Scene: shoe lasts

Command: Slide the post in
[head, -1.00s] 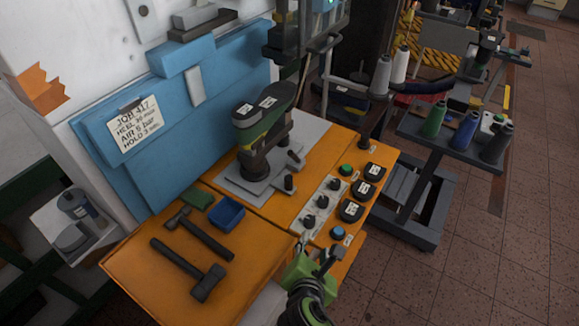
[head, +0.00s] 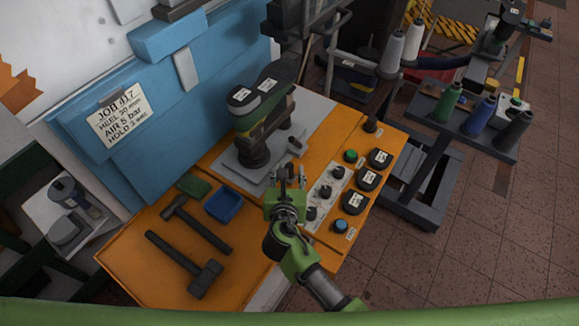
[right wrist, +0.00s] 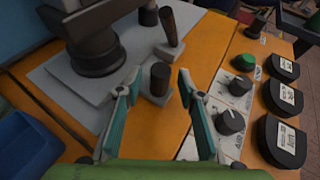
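A short dark post (right wrist: 160,74) stands upright on a small grey block at the front of a grey plate (right wrist: 62,92). A second dark, tilted post or handle (right wrist: 168,26) stands on another block behind it, also visible in the head view (head: 294,144). A dark shoe last (head: 262,112) sits on a round pedestal on the plate. My right gripper (head: 290,174) is open and empty, its fingers (right wrist: 157,84) pointing toward the front post, which appears between the fingertips. Contact cannot be told. In the head view the gripper hides the front post. My left gripper is not in view.
To the right are a panel of dark knobs (head: 324,192), a green button (head: 351,156), a blue button (head: 340,226) and labelled black pads (head: 354,202). A blue tray (head: 224,205) and two hammers (head: 190,264) lie left. A blue board (head: 165,125) stands behind.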

